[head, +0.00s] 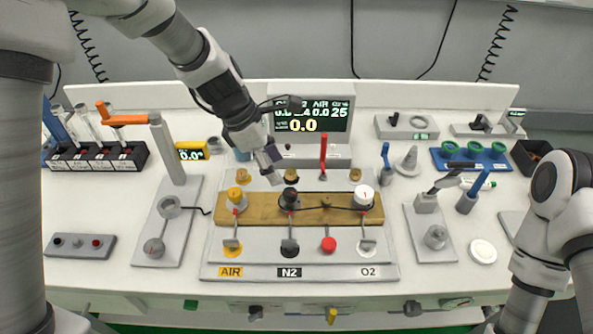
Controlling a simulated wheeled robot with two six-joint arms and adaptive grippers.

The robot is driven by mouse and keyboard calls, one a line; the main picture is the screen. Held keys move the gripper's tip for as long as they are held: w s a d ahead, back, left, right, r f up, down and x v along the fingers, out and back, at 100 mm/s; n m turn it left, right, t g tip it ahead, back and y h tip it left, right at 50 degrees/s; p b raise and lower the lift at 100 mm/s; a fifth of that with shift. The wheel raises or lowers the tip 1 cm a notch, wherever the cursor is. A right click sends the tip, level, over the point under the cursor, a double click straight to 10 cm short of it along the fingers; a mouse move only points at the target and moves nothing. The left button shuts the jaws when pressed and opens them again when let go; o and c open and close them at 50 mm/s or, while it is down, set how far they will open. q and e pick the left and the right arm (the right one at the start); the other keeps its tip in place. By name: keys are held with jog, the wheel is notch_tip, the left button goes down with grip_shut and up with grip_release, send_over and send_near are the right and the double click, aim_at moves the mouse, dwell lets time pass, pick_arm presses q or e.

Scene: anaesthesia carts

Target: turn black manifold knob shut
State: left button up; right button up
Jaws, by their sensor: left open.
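The black manifold knob (290,198) stands on the wooden strip (258,209) of the manifold, between a yellow knob (237,197) and a white knob (363,196). A black lower fitting (289,247) and the N2 label (289,272) are in line below it. My left gripper (285,142) is open and empty. It hangs above and behind the black knob, its lower finger close to the knob in the picture, with no contact visible. My right arm shows at the right edge, but its gripper is out of view.
A display unit (310,122) stands behind the manifold, with a red upright handle (323,152) in front. A grey post with an orange lever (122,120) stands left. A red fitting (328,244) is right of the black one. A thin black cable crosses the wooden strip.

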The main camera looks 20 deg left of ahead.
aim_at(288, 192)
pick_arm(q)
jog(key=f, duration=0.1)
jog(key=d+f, duration=0.1)
jog(key=s+f, duration=0.1)
jog(key=shift+s+d+f+b, duration=0.1)
jog(key=shift+d+f+b, duration=0.1)
jog(key=shift+d+b, duration=0.15)
jog(key=f, duration=0.1)
jog(key=w+d+f, duration=0.1)
jog(key=f, duration=0.1)
jog(key=shift+w+f, duration=0.2)
jog(key=shift+s+r, duration=0.1)
jog(key=shift+s, duration=0.2)
jog(key=shift+c, duration=1.1)
grip_shut()
